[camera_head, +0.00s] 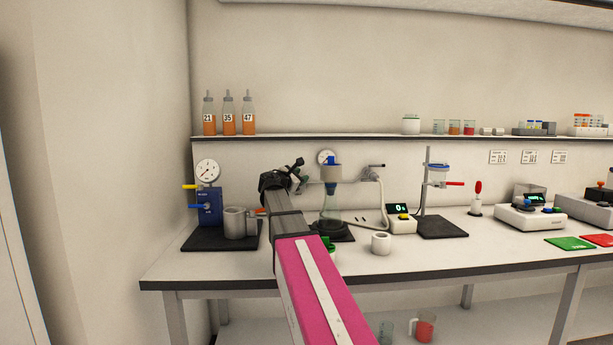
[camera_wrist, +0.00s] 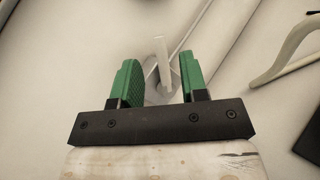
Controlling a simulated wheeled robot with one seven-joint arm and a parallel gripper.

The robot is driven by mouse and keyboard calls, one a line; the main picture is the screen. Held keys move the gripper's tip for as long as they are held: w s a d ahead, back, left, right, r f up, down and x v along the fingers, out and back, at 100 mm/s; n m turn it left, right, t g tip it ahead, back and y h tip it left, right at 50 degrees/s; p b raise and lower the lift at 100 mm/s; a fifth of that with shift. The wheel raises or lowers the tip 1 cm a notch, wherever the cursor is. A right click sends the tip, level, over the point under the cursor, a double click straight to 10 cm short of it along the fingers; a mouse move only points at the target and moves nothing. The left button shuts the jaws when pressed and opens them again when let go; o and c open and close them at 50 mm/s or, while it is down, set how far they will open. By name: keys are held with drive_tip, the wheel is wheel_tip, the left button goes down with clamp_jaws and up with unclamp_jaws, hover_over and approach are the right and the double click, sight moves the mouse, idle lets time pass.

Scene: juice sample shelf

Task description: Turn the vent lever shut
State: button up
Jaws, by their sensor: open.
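My gripper (camera_wrist: 158,64) is open in the wrist view, its two green fingers apart. A pale, flat, narrow piece (camera_wrist: 161,62) shows between the fingers, with clear gaps on both sides; I cannot tell if it is the vent lever. In the head view my gripper (camera_head: 301,182) is small and partly hidden by my arm, near the wall behind the bench. Which lever is the vent lever is not clear.
A metal tap (camera_head: 372,171) and a pale hose are farther right. A grey cup (camera_head: 235,222) stands at the left. A shelf (camera_head: 300,136) with bottles runs above.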

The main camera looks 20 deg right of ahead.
drive_tip(key=x, duration=0.4)
drive_tip(key=shift+w+d, duration=0.15)
drive_tip(key=shift+d, duration=0.15)
clamp_jaws()
